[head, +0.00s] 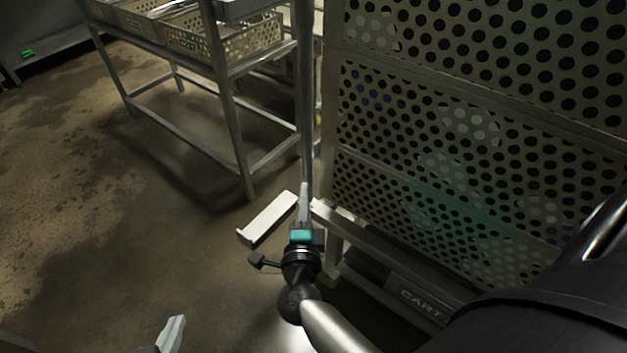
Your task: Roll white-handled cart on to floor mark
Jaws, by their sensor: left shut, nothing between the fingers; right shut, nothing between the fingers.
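A tall cart (470,140) with perforated metal side panels fills the right of the head view. A plate reading "CART" (420,300) is low on it. A short white bar (268,219) shows beside its lower left corner; I cannot tell whether it is the cart's handle. My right gripper (304,190) is shut and empty, beside the cart's near left corner, in front of a grey upright post; contact cannot be told. My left gripper (172,334) shows only its fingertips at the bottom edge, shut and empty, apart from the cart. No floor mark is visible.
A metal rack (235,130) with perforated trays (230,45) stands at the upper left, close to the cart. A grey bench (50,45) stands at the far left. The stained concrete floor (90,220) is clear at the left. My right arm covers the lower right.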

